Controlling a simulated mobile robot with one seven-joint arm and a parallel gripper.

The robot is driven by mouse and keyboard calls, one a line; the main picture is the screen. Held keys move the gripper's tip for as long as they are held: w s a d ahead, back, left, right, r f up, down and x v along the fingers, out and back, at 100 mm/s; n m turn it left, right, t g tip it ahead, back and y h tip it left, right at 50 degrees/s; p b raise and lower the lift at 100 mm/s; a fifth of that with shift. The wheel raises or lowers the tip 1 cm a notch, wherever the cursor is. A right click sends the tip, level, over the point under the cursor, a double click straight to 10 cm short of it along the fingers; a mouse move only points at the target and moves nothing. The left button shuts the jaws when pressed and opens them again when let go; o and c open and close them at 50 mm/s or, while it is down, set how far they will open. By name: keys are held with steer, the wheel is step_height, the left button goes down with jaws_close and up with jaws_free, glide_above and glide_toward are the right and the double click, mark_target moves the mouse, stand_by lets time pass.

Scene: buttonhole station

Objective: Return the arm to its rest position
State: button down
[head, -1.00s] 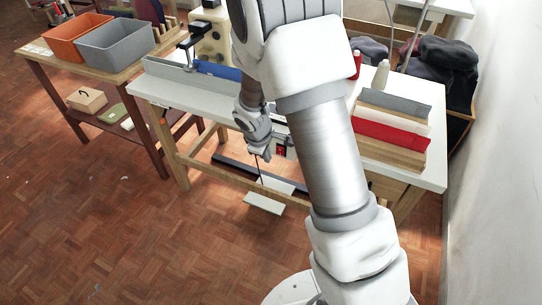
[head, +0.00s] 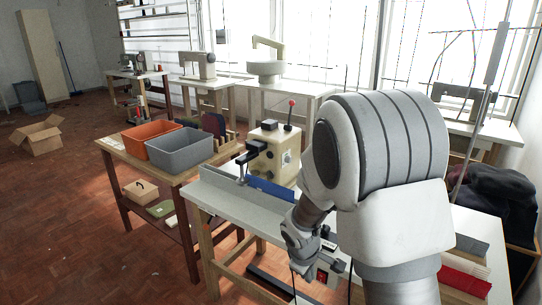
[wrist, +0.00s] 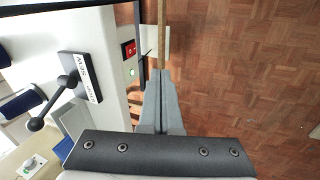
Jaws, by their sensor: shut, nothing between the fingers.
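My arm (head: 385,215) fills the right middle of the head view and bends down at its wrist in front of the white buttonhole station table (head: 222,202). My gripper shows in the wrist view (wrist: 161,76) with its two grey fingers together and nothing between them. The fingers point past the table's front edge, over the wooden floor. In the head view the fingertips are not clear.
A cream machine (head: 274,150) stands on the table. A control plate with a black-knobbed lever (wrist: 75,80) and a red switch (wrist: 130,50) are left of the fingers. Orange (head: 150,134) and grey (head: 180,150) bins sit on a side table. Floor is open at left.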

steer(key=s+d+r+m+t+y, duration=0.15)
steer(key=s+r+m, duration=0.25)
steer(key=s+r, duration=0.45)
steer(key=s+d+r+m, duration=0.25)
steer(key=s+r, duration=0.35)
steer(key=r, duration=0.6)
steer(key=s+r+m, duration=0.3)
steer(key=s, duration=0.5)
step_height(320, 180, up, 14)
steer(key=a+p, duration=0.1)
steer(key=p, duration=1.2)
steer(key=shift+s+t+y+p, duration=0.3)
steer(key=shift+t+y+p, duration=0.05)
steer(key=shift+t, duration=0.1)
